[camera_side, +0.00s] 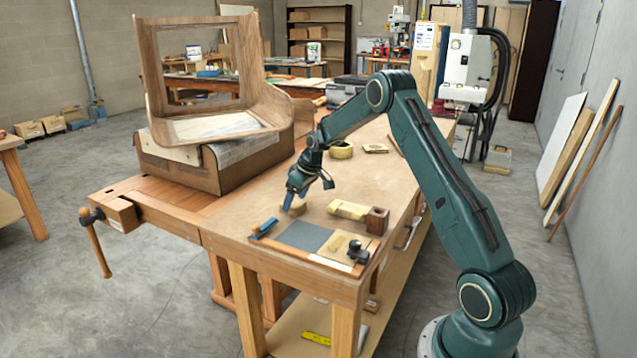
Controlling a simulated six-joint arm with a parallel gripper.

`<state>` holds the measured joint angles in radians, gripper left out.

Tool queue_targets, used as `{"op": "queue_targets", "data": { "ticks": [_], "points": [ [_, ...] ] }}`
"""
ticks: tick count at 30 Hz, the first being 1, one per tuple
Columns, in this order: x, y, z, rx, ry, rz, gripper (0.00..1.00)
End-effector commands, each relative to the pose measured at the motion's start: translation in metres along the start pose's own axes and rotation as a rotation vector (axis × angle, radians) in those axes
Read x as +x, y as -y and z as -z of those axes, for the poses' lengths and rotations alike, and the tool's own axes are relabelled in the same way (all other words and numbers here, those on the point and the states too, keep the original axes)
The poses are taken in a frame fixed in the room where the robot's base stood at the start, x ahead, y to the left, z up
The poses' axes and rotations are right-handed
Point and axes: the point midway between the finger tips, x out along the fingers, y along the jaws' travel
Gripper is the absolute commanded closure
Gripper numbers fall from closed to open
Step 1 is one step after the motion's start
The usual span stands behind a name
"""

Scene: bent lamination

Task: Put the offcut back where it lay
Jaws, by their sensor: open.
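My gripper (296,193) points down over the near part of the bench top, with its jaws open. A small tan wooden piece (293,209), which looks like the offcut, is right at the fingertips. It appears to rest on the bench. The fingers hide part of it, and I cannot tell whether they touch it. Another small pale piece (337,243) lies near the front edge, right of a dark grey mat (304,236).
A blue-handled tool (264,228) lies left of the mat. A pale yellow block (347,210), a dark brown block (377,220) and a black tool (357,252) lie to the right. A tape roll (340,150) sits farther back. A bent wooden shell (153,75) stands left.

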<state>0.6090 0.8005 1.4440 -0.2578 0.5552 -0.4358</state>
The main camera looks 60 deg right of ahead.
Motion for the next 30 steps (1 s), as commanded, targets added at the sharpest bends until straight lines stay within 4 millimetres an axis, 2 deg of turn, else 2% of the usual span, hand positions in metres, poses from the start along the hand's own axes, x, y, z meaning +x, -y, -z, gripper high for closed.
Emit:
{"op": "queue_targets", "data": {
  "ticks": [18, 24, 30],
  "points": [
    [-0.09, 0.0, 0.0, 0.001, -0.002, -0.001, 0.28],
    [-0.104, 0.0, 0.0, 0.001, -0.001, 0.0, 0.28],
    [-0.107, 0.0, 0.0, 0.001, -0.001, 0.0, 0.28]
  ]
}}
